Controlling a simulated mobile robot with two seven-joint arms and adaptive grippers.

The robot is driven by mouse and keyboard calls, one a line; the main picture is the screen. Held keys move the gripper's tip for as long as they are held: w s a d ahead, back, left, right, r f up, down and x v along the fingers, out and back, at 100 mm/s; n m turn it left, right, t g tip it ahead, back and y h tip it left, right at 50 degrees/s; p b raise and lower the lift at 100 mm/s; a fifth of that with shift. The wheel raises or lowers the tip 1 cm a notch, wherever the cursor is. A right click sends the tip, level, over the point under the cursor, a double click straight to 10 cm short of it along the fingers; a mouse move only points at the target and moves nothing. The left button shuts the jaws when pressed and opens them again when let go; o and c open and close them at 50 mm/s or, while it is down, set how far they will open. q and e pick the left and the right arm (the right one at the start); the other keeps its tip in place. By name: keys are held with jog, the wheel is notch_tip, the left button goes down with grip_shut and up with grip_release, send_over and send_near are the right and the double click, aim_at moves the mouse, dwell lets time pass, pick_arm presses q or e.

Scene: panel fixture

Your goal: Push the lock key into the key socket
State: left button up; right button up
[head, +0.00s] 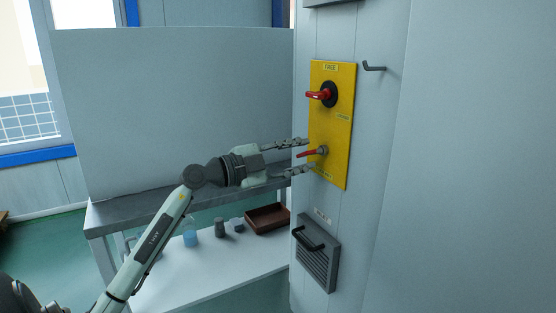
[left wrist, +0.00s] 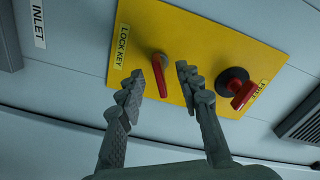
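The yellow panel (head: 343,119) is on a pale wall. The red lock key (head: 311,153) sticks out from a grey round socket (head: 322,150) low on the panel. In the left wrist view the red key (left wrist: 158,88) stands at the socket below the "LOCK KEY" label (left wrist: 122,45). How deep it sits cannot be told. My left gripper (head: 302,156) is open, with one finger above the key and one below it. In the left wrist view the open fingers (left wrist: 160,75) are on either side of the key, with gaps visible. My right gripper is out of view.
A red rotary handle (head: 320,95) on a black base sits higher on the panel. A hook (head: 374,67) is to its right. A vented grey box with a handle (head: 317,261) is below. A bench (head: 130,202) with a brown tray (head: 268,218) stands left.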

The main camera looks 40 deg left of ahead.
pick_arm(q)
jog(key=v, duration=1)
jog(key=shift+s, duration=0.15)
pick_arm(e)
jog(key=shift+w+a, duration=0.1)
pick_arm(q)
jog(key=shift+a, duration=0.1)
